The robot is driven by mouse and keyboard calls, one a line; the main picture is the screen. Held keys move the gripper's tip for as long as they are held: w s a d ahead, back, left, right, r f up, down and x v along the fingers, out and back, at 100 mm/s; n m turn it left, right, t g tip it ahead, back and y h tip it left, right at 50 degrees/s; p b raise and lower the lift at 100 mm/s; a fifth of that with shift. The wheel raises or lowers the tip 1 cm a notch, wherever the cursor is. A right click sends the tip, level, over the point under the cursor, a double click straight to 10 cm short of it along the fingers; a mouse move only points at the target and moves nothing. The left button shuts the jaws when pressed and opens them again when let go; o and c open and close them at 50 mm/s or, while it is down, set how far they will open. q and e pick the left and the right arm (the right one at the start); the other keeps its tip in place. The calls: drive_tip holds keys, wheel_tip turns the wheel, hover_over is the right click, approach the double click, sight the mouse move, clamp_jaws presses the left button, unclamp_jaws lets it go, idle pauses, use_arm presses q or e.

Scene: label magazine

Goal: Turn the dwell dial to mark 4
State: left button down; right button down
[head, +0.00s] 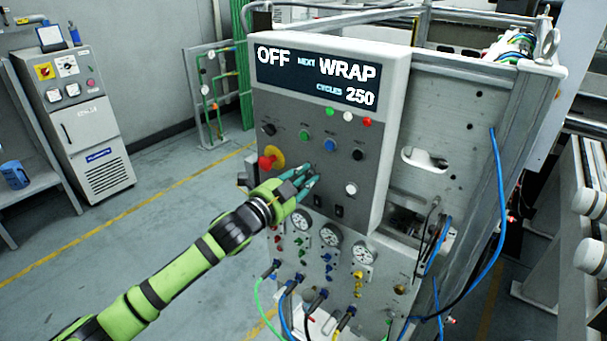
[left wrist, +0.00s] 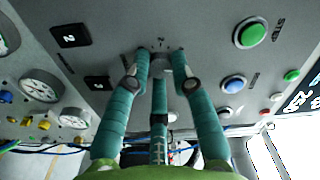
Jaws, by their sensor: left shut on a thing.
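The control panel (head: 335,120) stands upright in the middle of the head view, with a display reading OFF, NEXT WRAP, CYCLES 250. My left gripper (head: 311,174) is at the panel face, right of the red emergency button. In the left wrist view my left gripper (left wrist: 161,62) has its teal fingers closed around a small grey knob, apparently the dwell dial (left wrist: 163,64). The fingers hide most of the knob. A small mark shows just above it, too blurred to read, so I cannot tell the dial's setting. My right gripper is not in view.
A red emergency button (head: 266,162) on yellow sits left of the fingers. Green (left wrist: 250,32) and blue (left wrist: 233,84) buttons are close by. Gauges (head: 330,235) and hoses are below. A grey cabinet (head: 85,125) stands far left; the floor between is clear.

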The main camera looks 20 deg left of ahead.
use_arm(q)
drive_tip(key=n+p, duration=0.1)
drive_tip(key=n, duration=0.2)
drive_tip(key=shift+r+n, duration=0.1)
drive_tip(key=shift+n, duration=0.3)
drive_tip(key=shift+n+p, duration=0.6)
drive_tip(key=shift+n, duration=1.4)
drive_tip(key=c, duration=1.1)
unclamp_jaws()
drive_tip(key=shift+o, duration=0.2)
drive_tip(key=v, duration=1.2)
